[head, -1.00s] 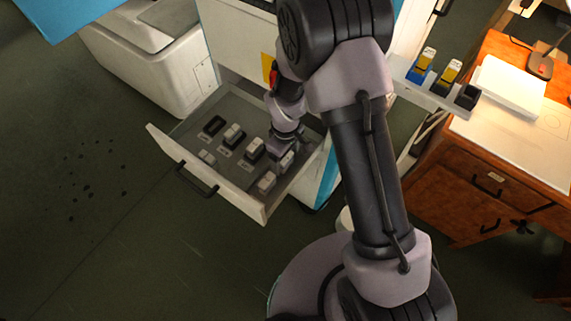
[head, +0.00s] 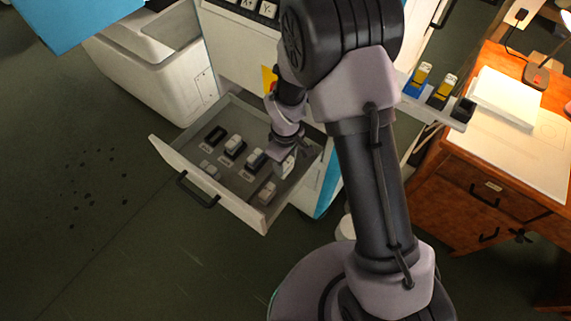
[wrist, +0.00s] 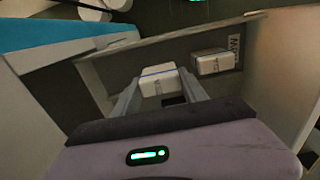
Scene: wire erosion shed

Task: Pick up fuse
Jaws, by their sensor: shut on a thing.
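My gripper (head: 284,153) reaches down into the right part of an open drawer (head: 225,206). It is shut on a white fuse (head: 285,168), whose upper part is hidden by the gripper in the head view. In the wrist view the same fuse (wrist: 158,84), with a blue band across it, sits between the two grey fingers of the gripper (wrist: 160,82). A dark opening (wrist: 174,99) shows just below it there. Whether the fuse is fully clear of the drawer floor is hard to tell.
A shelf (head: 420,106) with coloured blocks and a wooden desk (head: 490,160) are at right.

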